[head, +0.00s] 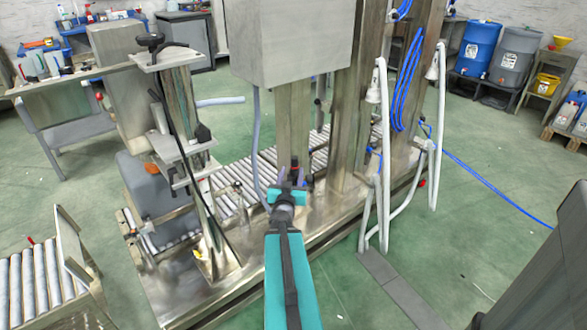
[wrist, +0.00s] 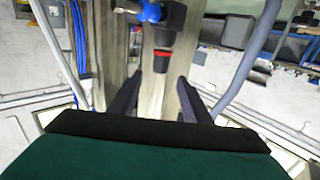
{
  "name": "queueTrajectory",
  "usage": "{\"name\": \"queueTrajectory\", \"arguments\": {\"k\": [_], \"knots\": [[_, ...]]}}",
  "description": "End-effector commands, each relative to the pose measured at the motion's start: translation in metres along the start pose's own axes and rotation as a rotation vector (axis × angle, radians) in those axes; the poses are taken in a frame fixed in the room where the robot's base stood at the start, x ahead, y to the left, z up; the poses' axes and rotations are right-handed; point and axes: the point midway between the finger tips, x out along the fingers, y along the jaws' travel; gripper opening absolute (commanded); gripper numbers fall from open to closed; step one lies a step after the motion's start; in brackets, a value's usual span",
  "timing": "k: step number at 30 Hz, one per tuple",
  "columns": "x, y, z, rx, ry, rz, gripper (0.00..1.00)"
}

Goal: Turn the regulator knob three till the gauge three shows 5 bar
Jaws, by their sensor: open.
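In the wrist view, a dark knob-like part with a red band (wrist: 162,58) sits on a metal post, beside a blue fitting (wrist: 150,12). It may be a regulator knob; I cannot read a number on it. My gripper (wrist: 159,80) is open, with its two dark fingers apart on either side of the post's face. The knob-like part lies just beyond the fingertips, between their lines, and nothing is held. In the head view, my gripper (head: 291,184) is at the post, below a small dark and red part (head: 294,162). No gauge face is readable in either view.
A large grey cabinet (head: 290,40) hangs above my gripper. White hoses (head: 383,150) and blue coiled hose (head: 408,75) hang to the right. A roller conveyor (head: 240,172) runs behind the steel base. A clamp stand (head: 185,140) is at left.

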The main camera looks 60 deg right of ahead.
Motion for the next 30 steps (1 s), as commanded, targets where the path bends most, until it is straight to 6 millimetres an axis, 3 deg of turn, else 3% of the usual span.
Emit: {"name": "queueTrajectory", "arguments": {"k": [18,30], "knots": [[0.013,0.0,0.002,0.001,0.004,-0.005,0.44],[0.051,-0.001,0.0,0.002,0.002,-0.005,0.44]]}}
